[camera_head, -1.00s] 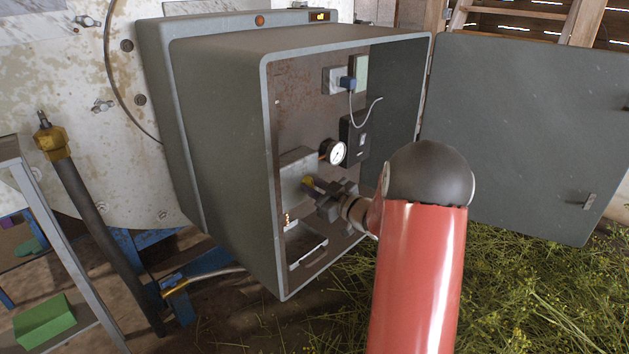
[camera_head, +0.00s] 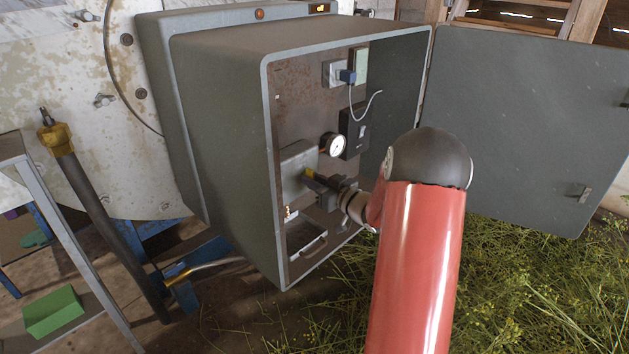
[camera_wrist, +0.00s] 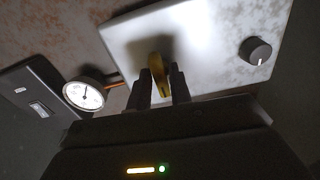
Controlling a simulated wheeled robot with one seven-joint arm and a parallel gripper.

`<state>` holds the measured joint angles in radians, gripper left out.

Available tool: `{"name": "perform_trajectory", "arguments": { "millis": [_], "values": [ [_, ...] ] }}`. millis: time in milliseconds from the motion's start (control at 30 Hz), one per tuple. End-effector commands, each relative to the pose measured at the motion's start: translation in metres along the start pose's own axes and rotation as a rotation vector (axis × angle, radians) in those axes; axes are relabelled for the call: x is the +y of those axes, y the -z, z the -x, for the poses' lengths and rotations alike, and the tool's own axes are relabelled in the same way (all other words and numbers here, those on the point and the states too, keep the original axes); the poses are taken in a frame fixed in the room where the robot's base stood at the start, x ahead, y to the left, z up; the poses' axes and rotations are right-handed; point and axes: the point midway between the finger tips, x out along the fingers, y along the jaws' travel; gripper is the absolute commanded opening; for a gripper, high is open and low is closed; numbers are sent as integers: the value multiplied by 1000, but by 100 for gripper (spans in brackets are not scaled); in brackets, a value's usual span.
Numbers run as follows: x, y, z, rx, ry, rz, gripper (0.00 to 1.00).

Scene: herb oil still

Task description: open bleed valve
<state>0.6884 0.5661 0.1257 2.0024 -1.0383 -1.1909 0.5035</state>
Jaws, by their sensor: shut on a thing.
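The bleed valve shows as a yellow handle (camera_wrist: 158,72) on a pale grey block in the wrist view. In the head view the yellow handle (camera_head: 309,173) is small and partly hidden by my gripper. My gripper (camera_wrist: 163,84) is shut on the yellow handle, with one dark finger on each side of it. In the head view my gripper (camera_head: 318,180) reaches into the open grey cabinet from the right. The grey block (camera_wrist: 215,50) also carries a dark round knob (camera_wrist: 256,51).
A round gauge (camera_head: 334,145) sits just right of the block, with a black switch box (camera_head: 354,132) beside it. The cabinet wall (camera_head: 225,160) encloses the left side. The cabinet door (camera_head: 510,130) stands open at right.

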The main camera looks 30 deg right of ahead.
Motion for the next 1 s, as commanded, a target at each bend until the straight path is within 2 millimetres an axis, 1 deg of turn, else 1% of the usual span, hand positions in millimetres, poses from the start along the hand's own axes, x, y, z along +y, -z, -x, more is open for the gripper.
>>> {"name": "perform_trajectory", "arguments": {
  "millis": [67,100,200,433,533,667,833,1000],
  "values": [
    [0,-1,0,-2,0,-1,0],
    [0,-1,0,-2,0,-1,23],
    [0,-1,0,-1,0,0,34],
    [0,0,0,-1,0,1,34],
    [1,0,5,0,-2,2,34],
    [1,-1,24,-1,-3,2,34],
    [1,-1,54,-1,-3,0,34],
    [1,-1,73,-1,-2,1,34]
  ]
}}
